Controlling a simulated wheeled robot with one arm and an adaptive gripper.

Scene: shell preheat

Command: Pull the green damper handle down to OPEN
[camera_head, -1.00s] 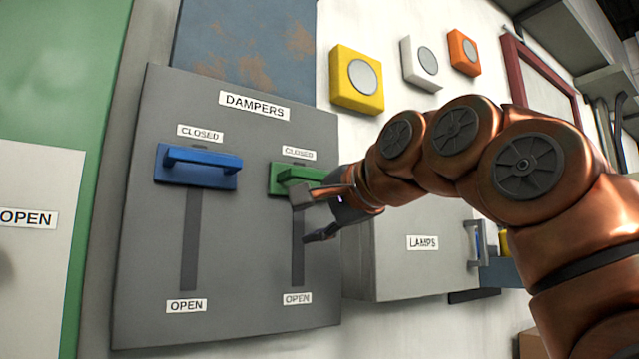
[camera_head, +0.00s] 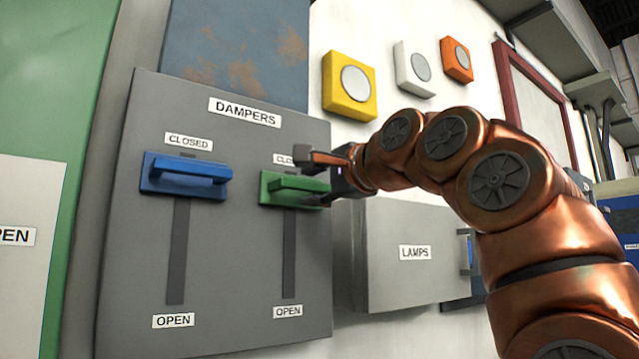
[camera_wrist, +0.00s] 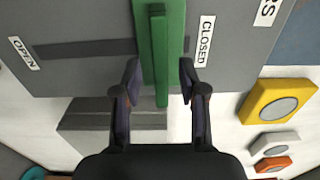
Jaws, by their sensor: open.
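The green damper handle (camera_head: 297,187) is at the top of its slot on the grey DAMPERS panel (camera_head: 232,250), by the CLOSED label. My gripper (camera_head: 312,178) is open at the handle's right end, with one finger above and one below in the head view. In the wrist view the green handle (camera_wrist: 159,55) points between the two open fingertips (camera_wrist: 159,78), with a gap on each side. The OPEN label (camera_head: 288,312) is at the slot's lower end. My upper finger partly covers the green handle's CLOSED label.
A blue damper handle (camera_head: 187,177) is left of the green one, also at CLOSED. A grey LAMPS box (camera_head: 410,265) is right of the panel. Yellow (camera_head: 348,87), white (camera_head: 414,68) and orange (camera_head: 456,60) buttons are on the wall above my arm.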

